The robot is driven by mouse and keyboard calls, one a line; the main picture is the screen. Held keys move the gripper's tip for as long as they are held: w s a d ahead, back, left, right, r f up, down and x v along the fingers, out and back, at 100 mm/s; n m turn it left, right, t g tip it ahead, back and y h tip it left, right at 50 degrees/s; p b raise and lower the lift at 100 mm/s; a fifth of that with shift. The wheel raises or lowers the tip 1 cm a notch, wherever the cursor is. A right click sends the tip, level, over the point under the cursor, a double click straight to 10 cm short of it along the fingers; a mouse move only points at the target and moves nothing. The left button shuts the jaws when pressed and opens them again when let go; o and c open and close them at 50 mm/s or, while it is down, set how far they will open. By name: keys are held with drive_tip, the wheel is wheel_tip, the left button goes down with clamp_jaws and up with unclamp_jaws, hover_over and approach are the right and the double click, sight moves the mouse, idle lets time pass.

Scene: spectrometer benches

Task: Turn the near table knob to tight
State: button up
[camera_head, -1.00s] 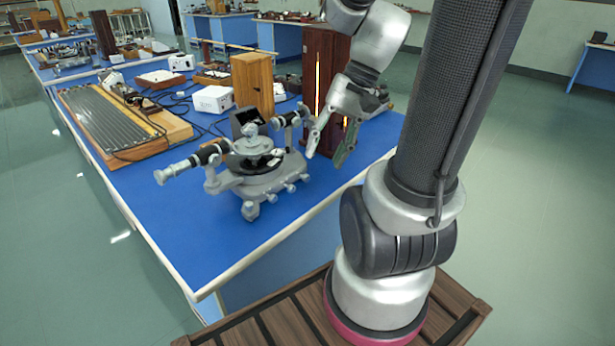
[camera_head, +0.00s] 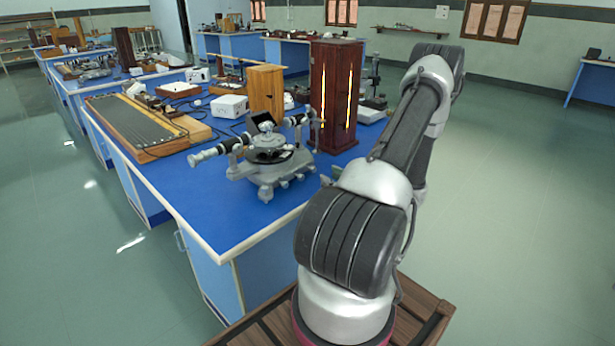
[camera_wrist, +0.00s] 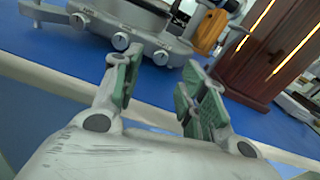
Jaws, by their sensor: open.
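The grey metal spectrometer (camera_head: 268,172) stands on the blue bench, with its round table on top and telescope arms to the sides. In the wrist view its base (camera_wrist: 140,22) is at the top, with several round silver knobs or feet along the near edge, one of them a round knob (camera_wrist: 120,41). I cannot tell which is the near table knob, or whether it is tight. My gripper (camera_wrist: 157,80) is open and empty, its green-padded fingers apart just short of the base. In the head view my arm hides most of the gripper.
The blue bench top (camera_head: 225,225) has a pale front edge. A dark red wooden cabinet (camera_head: 335,95) with glowing slits stands right behind the spectrometer. A lighter wooden box (camera_head: 266,90) and a white box (camera_head: 229,106) stand behind it. The bench front left is clear.

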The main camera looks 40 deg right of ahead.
sight(314, 170)
drive_tip(key=w, duration=0.7)
drive_tip(key=shift+w+a+f, duration=0.15)
drive_tip(key=shift+w, duration=0.2)
drive_tip(key=shift+c, duration=0.2)
clamp_jaws()
